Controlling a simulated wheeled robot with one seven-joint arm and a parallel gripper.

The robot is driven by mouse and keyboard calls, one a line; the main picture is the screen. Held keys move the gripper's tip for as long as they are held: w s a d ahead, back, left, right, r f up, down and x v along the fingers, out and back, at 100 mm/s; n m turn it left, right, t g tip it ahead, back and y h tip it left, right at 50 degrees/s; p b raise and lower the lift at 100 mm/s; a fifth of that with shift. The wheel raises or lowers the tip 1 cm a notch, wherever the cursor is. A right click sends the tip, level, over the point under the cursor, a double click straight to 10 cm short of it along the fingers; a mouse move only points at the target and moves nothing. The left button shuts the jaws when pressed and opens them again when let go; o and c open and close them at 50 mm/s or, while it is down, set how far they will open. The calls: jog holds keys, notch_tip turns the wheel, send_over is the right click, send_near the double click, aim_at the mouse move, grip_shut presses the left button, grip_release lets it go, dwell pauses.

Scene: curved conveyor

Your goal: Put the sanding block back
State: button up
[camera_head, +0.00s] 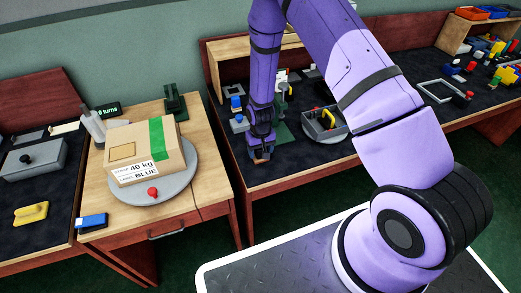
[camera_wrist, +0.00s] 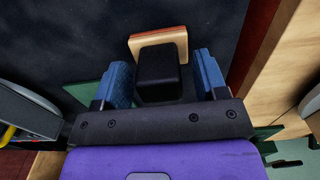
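A small block with a black grip on a tan and red base, which looks like the sanding block (camera_wrist: 158,40), is on the dark mat. It also shows at the tip of my arm in the head view (camera_head: 262,160). My gripper (camera_wrist: 165,82) points down over it, with one blue finger pad on each side of the black grip. A narrow gap shows at the right finger and a thinner one at the left, so the gripper looks open around the grip. In the head view my gripper (camera_head: 261,146) hides most of the block.
A cardboard box (camera_head: 145,153) sits on a grey turntable (camera_head: 180,185) on the wooden bench to the left. A blue block (camera_head: 92,221) lies at that bench's front edge. A grey tray (camera_head: 322,124) is right of my gripper.

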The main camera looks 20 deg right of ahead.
jog(key=s+d+r+t, duration=0.1)
jog(key=s+r, duration=0.2)
jog(key=r, duration=1)
jog(key=s+d+r+t, duration=0.1)
jog(key=s+r, duration=0.1)
jog(key=r, duration=1.1)
jog(key=s+d+r+t, duration=0.1)
jog(key=s+d+r, duration=0.15)
jog(key=r, duration=1.05)
jog(key=s+d+r+t, duration=0.1)
jog(key=s+r, duration=0.5)
jog(key=s, duration=0.5)
jog(key=s+d+r+t, duration=0.1)
jog(key=s+r, duration=0.6)
jog(key=s, duration=0.4)
jog(key=shift+d, duration=0.2)
